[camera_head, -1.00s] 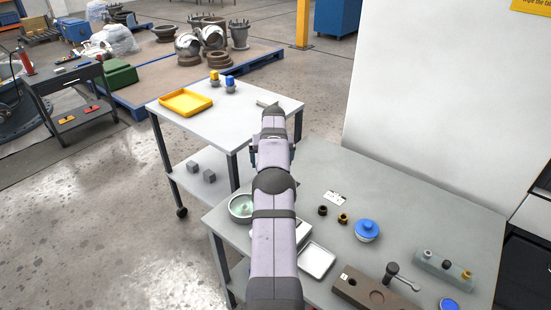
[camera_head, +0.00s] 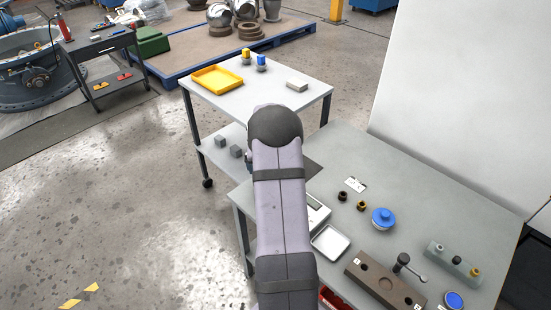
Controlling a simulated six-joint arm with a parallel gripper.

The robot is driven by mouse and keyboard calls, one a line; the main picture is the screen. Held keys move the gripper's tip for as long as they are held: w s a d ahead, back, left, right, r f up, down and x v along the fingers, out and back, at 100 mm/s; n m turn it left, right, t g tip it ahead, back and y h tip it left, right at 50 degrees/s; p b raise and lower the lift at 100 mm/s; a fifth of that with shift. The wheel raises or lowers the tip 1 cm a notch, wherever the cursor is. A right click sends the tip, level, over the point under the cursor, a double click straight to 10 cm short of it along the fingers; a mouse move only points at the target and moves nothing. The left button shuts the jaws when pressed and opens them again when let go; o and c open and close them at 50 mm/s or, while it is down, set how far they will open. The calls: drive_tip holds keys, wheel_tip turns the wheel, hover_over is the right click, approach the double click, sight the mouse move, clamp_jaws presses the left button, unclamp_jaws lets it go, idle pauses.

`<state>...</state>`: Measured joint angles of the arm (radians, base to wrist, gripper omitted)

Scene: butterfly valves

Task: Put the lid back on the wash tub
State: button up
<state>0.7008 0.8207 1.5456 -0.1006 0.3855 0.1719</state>
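The wash tub is not visible now; my arm (camera_head: 282,215) covers the left part of the grey table, where a round bowl with pale green contents showed earlier. A blue-topped round piece with a knob (camera_head: 383,218) stands on the grey table; I cannot tell whether it is the tub's lid. A flat blue disc (camera_head: 453,300) lies near the front right. My gripper is hidden behind the arm, so its fingers and any held thing do not show. A dark patch shows just right of the arm, too unclear to name.
The grey table (camera_head: 420,180) also holds a scale (camera_head: 316,213), a white tray (camera_head: 330,242), two small dark fittings (camera_head: 342,196), a brown block with a handle (camera_head: 383,286) and a grey fitting rack (camera_head: 455,263). A white cart (camera_head: 270,97) behind carries a yellow tray (camera_head: 216,78) and a pale block (camera_head: 297,85).

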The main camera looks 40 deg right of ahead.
drive_tip(key=shift+s+a, duration=0.2)
drive_tip(key=shift+a, duration=0.2)
drive_tip(key=shift+f, duration=0.15)
drive_tip(key=shift+f+b, duration=1.5)
drive_tip(key=shift+f, duration=0.55)
drive_tip(key=shift+f, duration=0.15)
idle(0.8)
drive_tip(key=o, duration=0.8)
drive_tip(key=shift+c, duration=0.2)
drive_tip(key=shift+r+p, duration=1.65)
drive_tip(key=shift+r, duration=0.85)
